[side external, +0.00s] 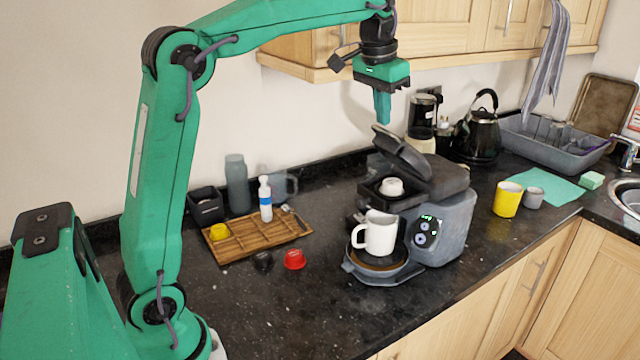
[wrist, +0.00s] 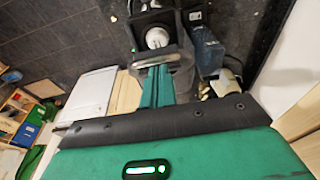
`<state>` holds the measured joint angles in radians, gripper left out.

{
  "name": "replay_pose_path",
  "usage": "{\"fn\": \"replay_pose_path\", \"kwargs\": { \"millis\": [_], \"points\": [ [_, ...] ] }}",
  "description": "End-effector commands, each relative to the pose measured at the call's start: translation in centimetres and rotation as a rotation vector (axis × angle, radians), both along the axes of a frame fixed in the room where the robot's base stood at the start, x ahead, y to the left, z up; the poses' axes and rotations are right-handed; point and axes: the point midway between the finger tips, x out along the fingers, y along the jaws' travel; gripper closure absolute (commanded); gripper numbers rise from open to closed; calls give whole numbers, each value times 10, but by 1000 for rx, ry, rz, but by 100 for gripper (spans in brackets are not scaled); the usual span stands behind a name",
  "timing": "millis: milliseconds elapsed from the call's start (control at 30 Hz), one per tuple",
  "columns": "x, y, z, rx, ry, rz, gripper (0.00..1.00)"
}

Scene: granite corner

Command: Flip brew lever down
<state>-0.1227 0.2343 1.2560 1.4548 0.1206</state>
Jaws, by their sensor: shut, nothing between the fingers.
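The grey coffee machine (side external: 447,222) stands on the dark counter, with lit green marks on its front. Its dark brew lever (side external: 402,152) is raised and tilted, its free end pointing up and left. A white capsule (side external: 391,187) sits in the open chamber below the lever; it also shows in the wrist view (wrist: 157,38). My gripper (side external: 383,121) is shut and empty, pointing down just above the lever's free end. In the wrist view its fingertips (wrist: 158,68) overlap the grey lever (wrist: 183,68). I cannot tell whether they touch it.
A white mug (side external: 380,233) stands on the machine's drip tray. A wooden tray (side external: 257,236), a red capsule (side external: 294,259) and a black capsule (side external: 262,261) lie to the left. A kettle (side external: 480,132) stands behind, a yellow cup (side external: 507,199) to the right. Wall cupboards (side external: 480,45) hang behind my gripper.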

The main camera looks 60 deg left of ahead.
Motion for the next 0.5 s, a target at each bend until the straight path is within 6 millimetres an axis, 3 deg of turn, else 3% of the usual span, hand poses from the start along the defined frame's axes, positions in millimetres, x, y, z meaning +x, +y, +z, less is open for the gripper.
{"fn": "replay_pose_path", "kwargs": {
  "millis": [500],
  "points": [
    [-8,0,-5,6,-43,1,100]
  ]
}}
